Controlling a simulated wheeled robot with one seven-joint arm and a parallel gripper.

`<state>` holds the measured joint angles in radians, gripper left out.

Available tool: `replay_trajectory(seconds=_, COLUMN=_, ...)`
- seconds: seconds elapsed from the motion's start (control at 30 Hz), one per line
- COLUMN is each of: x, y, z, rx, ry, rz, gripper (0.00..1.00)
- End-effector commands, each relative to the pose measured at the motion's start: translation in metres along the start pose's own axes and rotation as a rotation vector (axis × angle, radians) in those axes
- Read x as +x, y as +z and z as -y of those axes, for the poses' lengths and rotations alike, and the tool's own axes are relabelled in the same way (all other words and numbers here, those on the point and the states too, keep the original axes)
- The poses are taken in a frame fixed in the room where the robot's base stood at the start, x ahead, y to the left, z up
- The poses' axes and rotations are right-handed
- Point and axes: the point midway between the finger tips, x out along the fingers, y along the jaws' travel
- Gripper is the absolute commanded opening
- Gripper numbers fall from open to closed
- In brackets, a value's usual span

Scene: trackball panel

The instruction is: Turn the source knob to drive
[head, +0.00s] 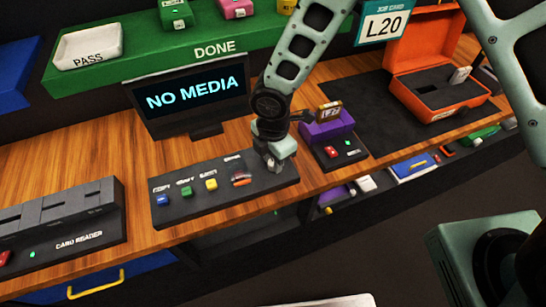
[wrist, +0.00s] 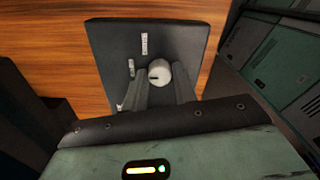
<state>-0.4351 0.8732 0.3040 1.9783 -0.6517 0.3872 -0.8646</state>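The source knob (wrist: 159,73) is a small pale round knob on a dark panel, with a dark mark toward its left side in the wrist view. White labels stand above it (wrist: 145,43) and left of it (wrist: 131,68), too small to read. My gripper (wrist: 161,80) has one finger on each side of the knob, with no clear gap. In the head view my gripper (head: 277,152) is down at the right end of the button panel (head: 222,206) and hides the knob. The screen (head: 193,93) reads "NO MEDIA".
The panel also carries blue (head: 163,200), green (head: 187,191) and yellow (head: 211,184) buttons and an orange-red control (head: 241,178). A card reader (head: 65,225) is at left. A purple device (head: 326,128) and an open orange case (head: 437,75) are at right.

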Motion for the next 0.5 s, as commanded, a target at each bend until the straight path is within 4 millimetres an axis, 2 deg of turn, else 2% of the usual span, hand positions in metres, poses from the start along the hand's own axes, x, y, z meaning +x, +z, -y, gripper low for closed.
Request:
replay_trajectory(seconds=0.03, x=-0.0001, y=0.0000, z=0.0000, rx=0.000, ry=0.000, rz=0.000, gripper=0.13)
replay_trajectory(seconds=0.07, x=-0.0002, y=0.0000, z=0.0000, rx=0.000, ry=0.000, rz=0.000, gripper=0.05)
replay_trajectory(seconds=0.1, x=-0.0002, y=-0.0001, z=0.0001, rx=0.000, ry=0.000, rz=0.000, gripper=0.02)
replay_trajectory(seconds=0.5, x=0.0007, y=0.0001, z=-0.0003, rx=0.062, ry=0.001, rz=0.001, gripper=0.02)
